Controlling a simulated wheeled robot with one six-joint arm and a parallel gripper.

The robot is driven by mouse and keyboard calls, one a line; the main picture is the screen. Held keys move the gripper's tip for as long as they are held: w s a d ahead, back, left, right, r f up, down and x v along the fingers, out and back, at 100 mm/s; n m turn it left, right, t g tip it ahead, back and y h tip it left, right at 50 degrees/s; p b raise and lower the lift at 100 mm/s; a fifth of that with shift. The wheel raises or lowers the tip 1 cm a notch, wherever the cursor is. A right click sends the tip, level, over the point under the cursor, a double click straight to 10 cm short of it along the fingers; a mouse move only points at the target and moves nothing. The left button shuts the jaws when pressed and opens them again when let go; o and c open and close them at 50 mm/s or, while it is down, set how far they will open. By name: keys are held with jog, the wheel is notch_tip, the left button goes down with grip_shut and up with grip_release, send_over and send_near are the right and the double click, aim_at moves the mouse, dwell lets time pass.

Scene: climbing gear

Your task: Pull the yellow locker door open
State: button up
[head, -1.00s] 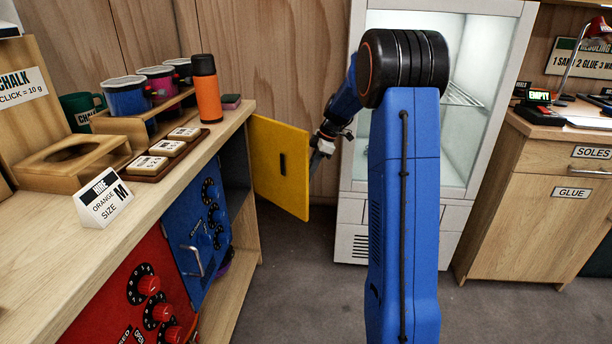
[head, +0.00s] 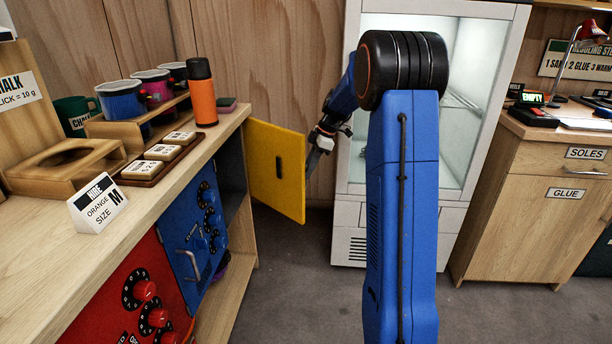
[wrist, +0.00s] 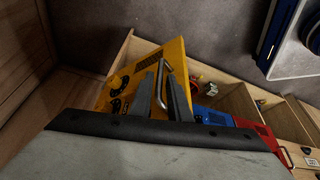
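The yellow locker door (head: 276,188) stands swung out from the end of the wooden counter, its inner face with a dark slot showing in the head view. In the wrist view, the door's outer face (wrist: 121,88) shows with dark dials and a metal handle (wrist: 182,84). My gripper (head: 312,160) is at the door's free edge, on the far side in the head view. In the wrist view, my gripper (wrist: 161,78) has its two grey fingers apart, close beside the handle. Whether they touch the handle is unclear.
The blue locker door (head: 193,240) and red locker door (head: 125,295) are closed along the counter (head: 50,245). A white glass-fronted cabinet (head: 350,215) stands behind my arm, and a wooden cabinet (head: 535,225) is at the right. The grey floor (head: 290,290) between is clear.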

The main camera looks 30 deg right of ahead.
jog(key=v, duration=1.4)
jog(key=shift+d+r, duration=0.2)
jog(key=shift+r, duration=0.1)
jog(key=shift+s, duration=0.1)
